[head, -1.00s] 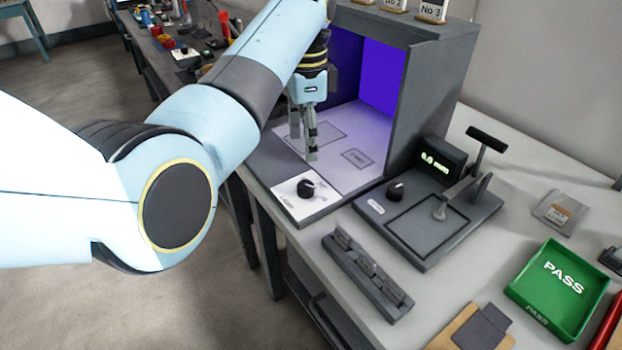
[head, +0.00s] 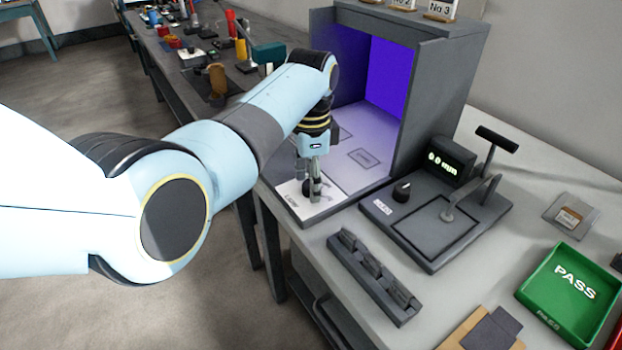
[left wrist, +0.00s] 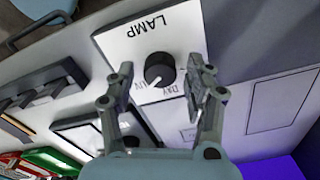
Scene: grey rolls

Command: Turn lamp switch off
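The lamp switch is a round black knob (left wrist: 159,68) on a white plate marked LAMP (left wrist: 150,28), with UV and DAY labels beside it. A pale pointer mark on the knob faces the UV side. My left gripper (left wrist: 160,76) is open, with one finger on each side of the knob in the left wrist view; contact cannot be told. In the head view my left gripper (head: 314,196) is low over the white plate (head: 289,193) and its fingers hide the knob. The lamp booth (head: 438,95) glows violet inside. My right gripper is not in view.
Right of the plate is a gauge (head: 425,212) with its own black knob and a lever. A dark slotted rack (head: 372,276) lies in front of it. A green PASS tray (head: 570,292) sits farther right. The booth's side wall rises behind.

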